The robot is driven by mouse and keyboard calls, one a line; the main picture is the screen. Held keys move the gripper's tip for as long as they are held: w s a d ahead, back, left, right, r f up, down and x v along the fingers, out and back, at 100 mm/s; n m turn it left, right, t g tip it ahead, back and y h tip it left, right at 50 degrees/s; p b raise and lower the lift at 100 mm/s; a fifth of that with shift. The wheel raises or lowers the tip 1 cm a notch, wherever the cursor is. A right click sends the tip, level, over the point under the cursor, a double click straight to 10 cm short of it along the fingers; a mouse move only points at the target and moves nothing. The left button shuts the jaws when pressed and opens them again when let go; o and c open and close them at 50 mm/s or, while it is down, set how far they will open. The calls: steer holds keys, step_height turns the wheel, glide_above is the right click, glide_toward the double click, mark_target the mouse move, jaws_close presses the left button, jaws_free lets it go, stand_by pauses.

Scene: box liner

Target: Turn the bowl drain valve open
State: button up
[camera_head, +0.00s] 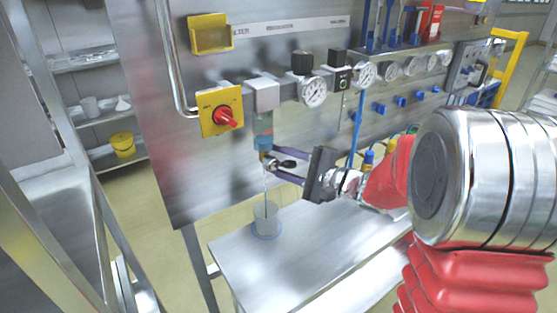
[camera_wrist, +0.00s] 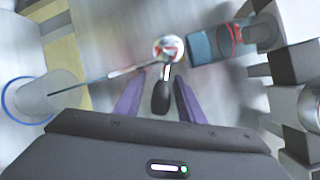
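The filter bowl (camera_head: 263,128), bluish and clear, hangs under a grey block on the steel panel. It also shows in the wrist view (camera_wrist: 203,46). At its lower end is the drain valve (camera_wrist: 168,48) with a black lever (camera_wrist: 161,97); the lever also shows in the head view (camera_head: 287,163). My gripper (camera_head: 274,162) has its two purple fingers on either side of the lever. In the wrist view my gripper (camera_wrist: 158,90) shows gaps between the lever and both fingers. A thin pale line, a stream or tube, runs from the valve to the cup below.
A grey cup (camera_head: 266,217) stands on the steel table (camera_head: 300,255) below the valve. A red knob (camera_head: 228,117) on a yellow plate is left of the bowl. Gauges (camera_head: 314,92) and blue fittings line the panel to the right.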

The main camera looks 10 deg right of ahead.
steer(key=v, duration=1.3)
steer(key=shift+s+d, duration=0.3)
steer(key=shift+c, duration=0.4)
steer(key=shift+a, duration=0.1)
steer(key=shift+c, duration=0.7)
steer(key=s+a+n+g, duration=0.1)
steer(key=a, duration=0.1)
steer(key=s+a+f+n+g, duration=0.1)
steer(key=s+a+g, duration=0.1)
steer(key=a, duration=0.1)
steer(key=s+a+n+g, duration=0.1)
steer(key=s+a, duration=0.1)
steer(key=shift+a+f+g, duration=0.3)
steer(key=shift+a+g, duration=0.1)
jaws_close()
steer(key=s+a+f+n+g+h, duration=0.2)
steer(key=s+n+h, duration=0.15)
steer(key=s, duration=0.25)
steer(key=s+a+f+n+g+h, duration=0.2)
steer(key=s+f+n+g+h, duration=0.15)
steer(key=s, duration=0.25)
steer(key=s+d+r+n+t+h, duration=0.2)
steer(key=d+r+n+t+h, duration=0.1)
steer(key=d+t+h, duration=0.1)
steer(key=shift+s+d+r+n+h, duration=0.3)
steer(key=shift+d+h, duration=0.45)
steer(key=shift+h, duration=0.35)
